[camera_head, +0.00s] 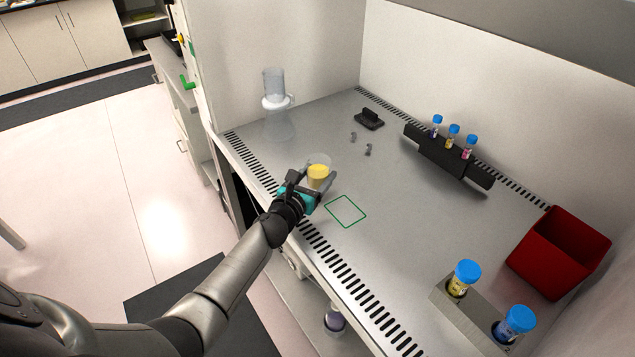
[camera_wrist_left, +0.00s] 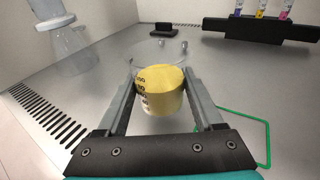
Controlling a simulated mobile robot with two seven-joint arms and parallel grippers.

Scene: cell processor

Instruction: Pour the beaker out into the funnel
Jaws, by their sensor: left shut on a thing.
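The beaker (camera_head: 319,172) is clear and holds yellow liquid. My left gripper (camera_head: 318,184) is shut on it, near the front edge of the bench and beside the green square outline. In the left wrist view the beaker (camera_wrist_left: 161,90) sits between the two fingers of the gripper (camera_wrist_left: 165,95), with dark graduation marks on its side. The funnel (camera_head: 274,84) is a clear, cup-like piece on top of a clear flask (camera_head: 279,124) at the back left of the bench. It stands apart from the beaker and shows at the upper left of the wrist view (camera_wrist_left: 48,8). My right gripper is not in view.
A black rack (camera_head: 447,158) with three small capped tubes stands at the back. A red bin (camera_head: 558,252) and a grey block (camera_head: 466,310) with two blue-capped tubes are at the right. A small black stand (camera_head: 369,119) is behind. Bench around the green outline (camera_head: 346,211) is clear.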

